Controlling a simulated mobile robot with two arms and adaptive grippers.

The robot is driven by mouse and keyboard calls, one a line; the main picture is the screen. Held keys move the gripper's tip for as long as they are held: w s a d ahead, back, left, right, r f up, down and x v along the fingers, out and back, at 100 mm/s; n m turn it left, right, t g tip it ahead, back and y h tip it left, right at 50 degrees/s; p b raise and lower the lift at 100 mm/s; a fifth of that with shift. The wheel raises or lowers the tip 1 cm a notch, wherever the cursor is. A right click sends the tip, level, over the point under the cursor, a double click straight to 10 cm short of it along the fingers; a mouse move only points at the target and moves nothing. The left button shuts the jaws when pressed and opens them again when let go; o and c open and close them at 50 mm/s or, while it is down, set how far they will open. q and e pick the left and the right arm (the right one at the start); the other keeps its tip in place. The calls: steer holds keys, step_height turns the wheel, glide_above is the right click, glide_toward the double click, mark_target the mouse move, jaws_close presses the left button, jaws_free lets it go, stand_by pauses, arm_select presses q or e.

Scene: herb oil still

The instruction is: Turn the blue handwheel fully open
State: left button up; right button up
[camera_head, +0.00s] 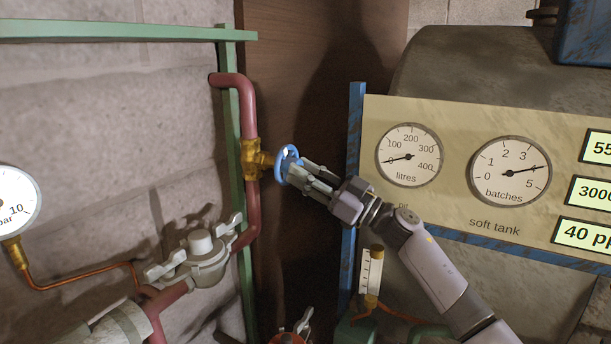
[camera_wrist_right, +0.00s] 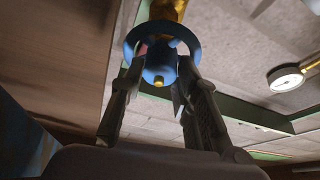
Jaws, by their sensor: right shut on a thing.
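The blue handwheel (camera_head: 287,163) sits on a brass valve (camera_head: 256,159) on the red pipe. My right gripper (camera_head: 296,172) reaches it from the right, with its fingers at the wheel. In the right wrist view the blue handwheel (camera_wrist_right: 131,42) shows as a round rim with a hub and a small brass nut in the middle. The fingers of my right gripper (camera_wrist_right: 159,80) stand on either side of the hub, shut on the handwheel. The far side of the wheel is hidden. My left gripper is in neither view.
A red pipe (camera_head: 248,107) runs down beside a green frame post (camera_head: 232,120). A grey clamped fitting (camera_head: 200,258) is below left. A panel with litres (camera_head: 409,156) and batches (camera_head: 510,171) dials stands at the right, behind my right arm. A small sight tube (camera_head: 371,272) is below the gripper.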

steer(key=o, duration=1.2)
steer(key=shift+c, duration=0.2)
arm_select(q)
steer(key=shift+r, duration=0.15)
